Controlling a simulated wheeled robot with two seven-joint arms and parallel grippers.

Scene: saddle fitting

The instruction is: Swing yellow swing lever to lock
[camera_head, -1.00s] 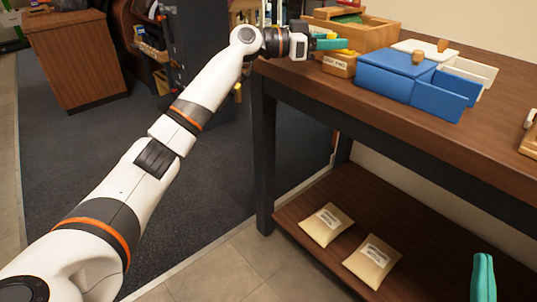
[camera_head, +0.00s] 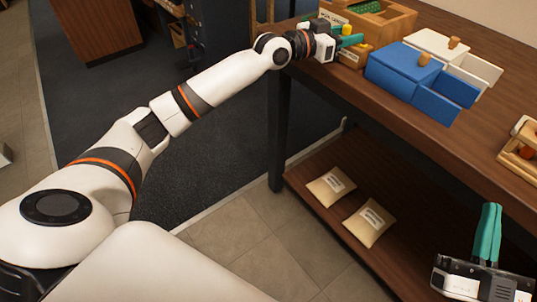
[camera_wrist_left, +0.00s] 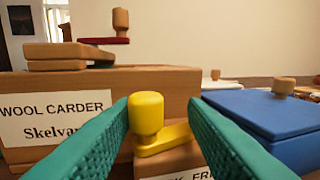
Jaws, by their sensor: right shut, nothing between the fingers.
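The yellow swing lever (camera_wrist_left: 168,138) shows in the left wrist view as a flat arm with an upright round knob at its left end. It sits on a wooden box front whose label is partly hidden. My left gripper (camera_head: 356,42) is at the wooden boxes at the table's far left. In the left wrist view its green fingers (camera_wrist_left: 158,115) are apart, one on each side of the knob. The right finger stands clear of it; I cannot tell whether the left one touches. My right gripper (camera_head: 489,233) is shut and empty, in front of the table at lower right.
A wooden box labelled Wool Carder (camera_wrist_left: 55,105) stands left behind the lever. A blue box (camera_head: 405,75) and a white box (camera_head: 437,43) with open drawers stand to the right. A wooden holder (camera_head: 519,155) is at the right edge. Two pouches (camera_head: 370,222) lie on the lower shelf.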

